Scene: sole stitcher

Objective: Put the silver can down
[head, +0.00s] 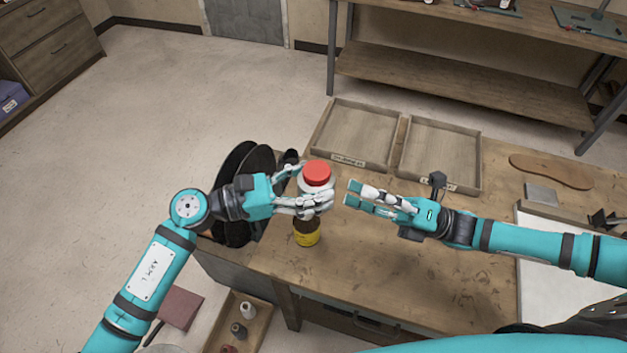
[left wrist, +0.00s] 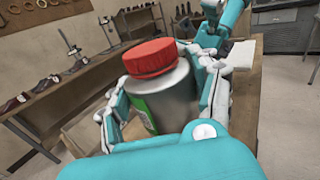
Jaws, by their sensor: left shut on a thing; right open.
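The silver can has a red lid (head: 317,173) and stands upright between the fingers of my left gripper (head: 300,190). In the left wrist view the silver can (left wrist: 172,95) shows its grey body and a green label, with my left gripper (left wrist: 165,125) shut around it. In the head view it is above the workbench (head: 400,290), near its left edge; I cannot tell how high. My right gripper (head: 352,198) is open and empty, just right of the can. The lower part of the can is hidden by the left fingers.
A yellow tin (head: 307,234) with a dark top stands on the bench just below the held can. Two shallow wooden trays, left (head: 352,135) and right (head: 442,152), lie at the back. A shoe sole (head: 550,171) lies at right. The front middle of the bench is clear.

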